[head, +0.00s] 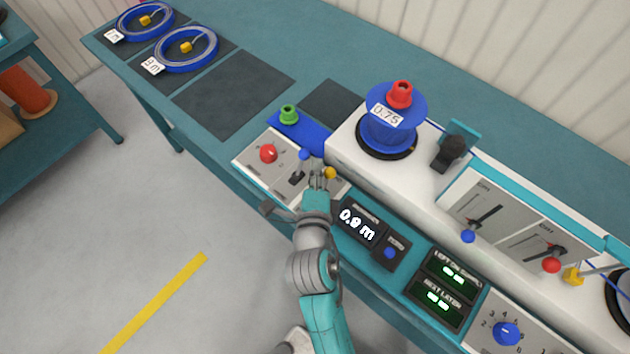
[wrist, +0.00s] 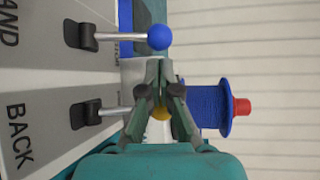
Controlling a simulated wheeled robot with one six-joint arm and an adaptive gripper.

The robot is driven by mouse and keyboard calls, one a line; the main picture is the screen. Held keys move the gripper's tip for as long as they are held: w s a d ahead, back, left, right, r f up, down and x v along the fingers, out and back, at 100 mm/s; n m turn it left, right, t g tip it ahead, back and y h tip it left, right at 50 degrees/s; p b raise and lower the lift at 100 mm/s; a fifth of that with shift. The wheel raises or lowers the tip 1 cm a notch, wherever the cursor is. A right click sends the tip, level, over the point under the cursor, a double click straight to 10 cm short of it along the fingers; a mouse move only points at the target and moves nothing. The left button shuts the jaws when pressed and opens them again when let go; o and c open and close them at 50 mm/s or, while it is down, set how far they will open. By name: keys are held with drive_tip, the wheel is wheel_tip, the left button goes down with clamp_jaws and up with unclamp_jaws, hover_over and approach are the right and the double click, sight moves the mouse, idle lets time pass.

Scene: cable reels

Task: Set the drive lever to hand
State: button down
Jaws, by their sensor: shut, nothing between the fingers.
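The control plate (head: 250,160) carries a lever with a blue ball (head: 304,155) and a lever with a yellow ball (head: 330,173). In the wrist view the blue-ball lever (wrist: 158,37) stands beside lettering partly cut off, ending "AND". The other lever (wrist: 110,112) stands beside "BACK", and its yellow ball is mostly hidden behind my fingers. My gripper (head: 318,177) is shut and empty over the plate. In the wrist view its fingertips (wrist: 160,66) lie just below the blue ball; I cannot tell whether they touch it.
A red knob (head: 268,153) is on the same plate. A green peg (head: 289,113) stands on a blue block behind. A blue reel (head: 388,125) with a red cap sits on the white machine (head: 340,145). A display (head: 357,222) reads 0.9 m. Dark mats and coils lie at the left.

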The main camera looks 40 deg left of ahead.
drive_tip(key=shift+x, duration=1.35)
